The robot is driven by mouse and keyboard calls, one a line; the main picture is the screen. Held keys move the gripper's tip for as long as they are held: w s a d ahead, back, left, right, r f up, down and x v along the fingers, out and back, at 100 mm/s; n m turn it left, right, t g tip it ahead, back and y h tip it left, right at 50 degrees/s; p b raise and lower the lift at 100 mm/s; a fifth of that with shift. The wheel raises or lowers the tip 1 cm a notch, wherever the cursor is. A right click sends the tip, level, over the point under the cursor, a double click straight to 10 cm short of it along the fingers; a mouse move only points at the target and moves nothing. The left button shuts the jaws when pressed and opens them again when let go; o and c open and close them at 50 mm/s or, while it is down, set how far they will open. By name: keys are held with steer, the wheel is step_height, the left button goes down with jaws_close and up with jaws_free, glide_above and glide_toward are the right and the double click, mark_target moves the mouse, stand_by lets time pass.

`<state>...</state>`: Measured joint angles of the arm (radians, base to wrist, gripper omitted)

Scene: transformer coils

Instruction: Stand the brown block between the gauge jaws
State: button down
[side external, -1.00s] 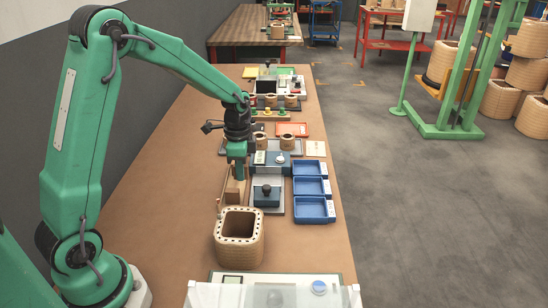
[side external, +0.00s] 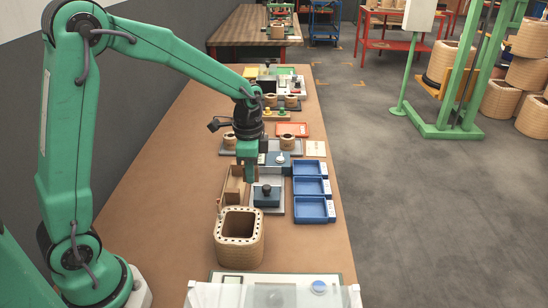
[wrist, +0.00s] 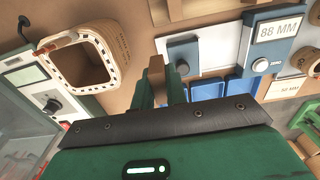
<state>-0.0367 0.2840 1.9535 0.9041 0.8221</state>
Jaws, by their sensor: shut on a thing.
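My gripper (side external: 250,178) hangs just left of the gauge (side external: 279,160), above the bench. In the wrist view my gripper (wrist: 159,82) is shut on the brown block (wrist: 156,68), which shows as a narrow upright piece between the green fingers. I cannot make out the block clearly in the side view. The gauge has a blue head with an "88 MM" display (wrist: 278,27) and a knob. Its other blue jaw (wrist: 183,55), with a dark knob, stands across the pale bed; it also shows in the side view (side external: 267,196). The block is apart from both jaws.
A wooden rack (side external: 234,186) stands left of the gauge. A square wound coil (side external: 239,246) stands in front, with a thin post beside it. Several blue trays (side external: 311,188) line the right side. Bare bench lies to the left.

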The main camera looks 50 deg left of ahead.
steer(key=shift+w, duration=0.1)
glide_above(268, 183)
step_height(268, 183, down, 2)
steer(key=shift+f, duration=0.15)
stand_by(0.4)
steer(key=shift+f, duration=0.2)
steer(key=shift+f, duration=2)
steer(key=shift+f, duration=1.75)
steer(key=c, duration=0.9)
jaws_free()
steer(key=shift+c, duration=0.2)
steer(key=shift+r, duration=0.2)
step_height(268, 183, up, 8)
steer(key=shift+f, duration=0.2)
